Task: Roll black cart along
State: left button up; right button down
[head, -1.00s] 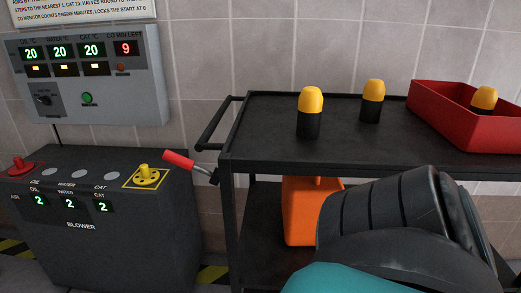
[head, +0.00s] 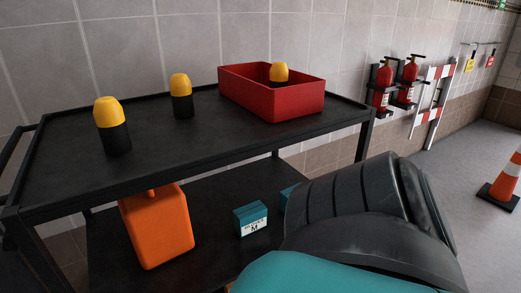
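The black cart (head: 190,140) stands against the tiled wall and fills the left and middle of the head view. Its push handle (head: 8,165) is at the left edge, partly cut off. On its top shelf stand two black bottles with yellow caps, one nearer (head: 113,126) and one farther (head: 181,97). A red tray (head: 290,104) on the right of the top holds another yellow-capped bottle (head: 279,74). My arm, black and teal, covers the lower right and hides part of the lower shelf. Neither gripper is in view.
An orange canister (head: 158,228) and a teal box (head: 250,219) stand on the lower shelf. Fire extinguishers (head: 384,85) and a red-white barrier (head: 432,100) are at the wall to the right. A traffic cone (head: 505,185) stands at the right edge. The grey floor between is open.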

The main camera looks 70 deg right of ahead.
aim_at(66, 170)
jog(key=z, duration=0.45)
jog(key=l+z, duration=0.1)
jog(key=z, duration=0.75)
jog(key=l+z, duration=0.1)
jog(key=z, duration=0.3)
jog(key=i+j, duration=0.1)
jog(key=j, duration=0.3)
jog(key=i+j, duration=0.1)
jog(key=j, duration=0.35)
jog(key=i+j, duration=0.15)
jog(key=j, duration=0.25)
jog(key=i+j+u, duration=0.1)
jog(key=j, duration=0.35)
